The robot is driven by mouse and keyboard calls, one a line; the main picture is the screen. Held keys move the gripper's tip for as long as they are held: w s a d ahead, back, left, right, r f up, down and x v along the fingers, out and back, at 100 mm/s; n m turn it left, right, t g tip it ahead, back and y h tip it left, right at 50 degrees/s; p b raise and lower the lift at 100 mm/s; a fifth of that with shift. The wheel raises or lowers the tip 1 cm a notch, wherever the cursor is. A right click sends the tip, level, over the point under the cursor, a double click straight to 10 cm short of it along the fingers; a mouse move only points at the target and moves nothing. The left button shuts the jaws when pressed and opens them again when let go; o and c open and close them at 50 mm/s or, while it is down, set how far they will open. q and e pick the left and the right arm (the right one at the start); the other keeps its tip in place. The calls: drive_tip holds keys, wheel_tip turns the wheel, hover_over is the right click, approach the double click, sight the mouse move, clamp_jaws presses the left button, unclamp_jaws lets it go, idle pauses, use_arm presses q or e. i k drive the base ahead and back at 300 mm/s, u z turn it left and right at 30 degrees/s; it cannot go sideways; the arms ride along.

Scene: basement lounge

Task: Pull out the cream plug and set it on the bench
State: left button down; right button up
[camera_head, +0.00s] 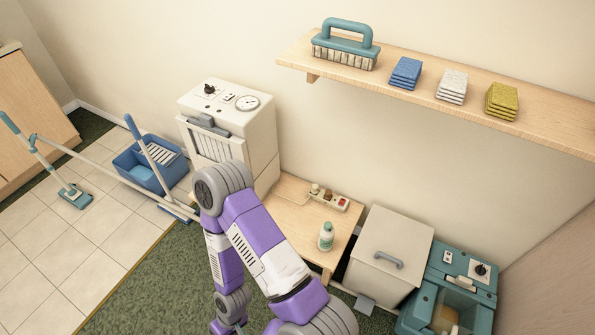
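A white power strip (336,201) lies near the back of a low wooden bench (294,213). A small cream plug (315,188) sits at its left end and appears to stand in a socket. A brown plug (328,193) is beside it, and a red switch shows toward the right end. A pale cord runs left from the strip. One of my purple and white arms rises from the bottom and bends down in front of the bench's left side. Neither gripper shows in this view.
A cream machine (230,125) is left, a lidded bin (388,250) right, and a teal cart (455,290) beyond. A shelf (440,78) overhangs behind; a blue bucket (145,170) and mops stand left.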

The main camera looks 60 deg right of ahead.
sight(284, 229)
drive_tip(key=z, duration=0.6)
drive_tip(key=i, duration=1.55)
drive_tip(key=z, duration=1.95)
drive_tip(key=i, duration=0.55)
drive_tip(key=z, duration=0.35)
